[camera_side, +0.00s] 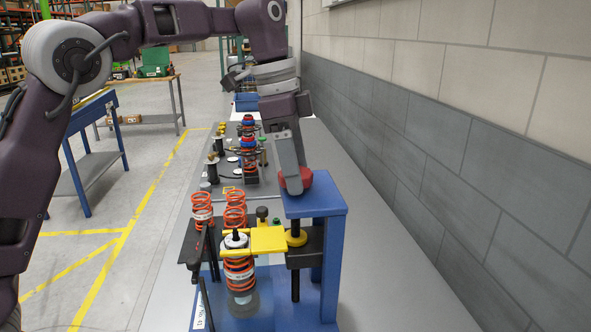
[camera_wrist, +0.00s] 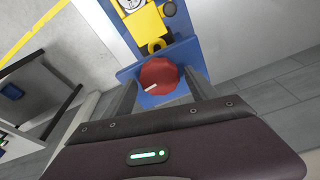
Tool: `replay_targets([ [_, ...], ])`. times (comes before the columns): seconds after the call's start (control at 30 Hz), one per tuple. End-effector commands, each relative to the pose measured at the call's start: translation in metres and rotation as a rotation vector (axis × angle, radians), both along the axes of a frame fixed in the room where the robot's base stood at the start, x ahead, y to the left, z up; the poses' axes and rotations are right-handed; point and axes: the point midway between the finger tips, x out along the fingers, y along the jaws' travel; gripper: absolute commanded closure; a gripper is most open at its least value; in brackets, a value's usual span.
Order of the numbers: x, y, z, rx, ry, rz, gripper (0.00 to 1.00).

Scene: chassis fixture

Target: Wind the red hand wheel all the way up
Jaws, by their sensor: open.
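The red hand wheel (camera_side: 308,179) sits on top of the blue fixture frame (camera_side: 335,232), mostly behind my finger in the side view. In the wrist view the wheel (camera_wrist: 160,72) is round, with a white line pointing to the lower left. My gripper (camera_side: 292,182) points down at it and is open. In the wrist view one finger is on each side of the wheel; I cannot tell whether they touch it. Below the frame's top plate, a yellow clamp (camera_side: 268,239) reaches left over an upright orange coil spring (camera_side: 239,275) with a dark tip.
A grey board (camera_side: 222,180) with assembled struts and small parts lies farther back. A block wall (camera_side: 450,130) runs along the right. The table (camera_side: 400,300) right of the fixture is clear.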

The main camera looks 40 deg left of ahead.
Motion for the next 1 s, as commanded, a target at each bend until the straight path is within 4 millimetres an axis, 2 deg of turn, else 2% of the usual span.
replay_targets([
  [0.3,0.0012,0.0003,-0.0005,-0.001,-0.001,-0.686,0.33],
  [0.47,0.0002,0.0,-0.0004,0.0,0.0,-0.851,0.33],
  [0.63,0.0009,-0.0006,-0.0011,0.0,-0.002,-1.159,0.33],
  [0.73,0.0003,-0.0001,-0.0006,0.001,-0.001,-1.235,0.33],
  [0.9,-0.0003,0.0001,-0.0002,0.001,0.0,-1.238,0.33],
  [1.0,-0.0003,0.0,-0.0001,0.002,-0.001,-1.237,0.52],
])
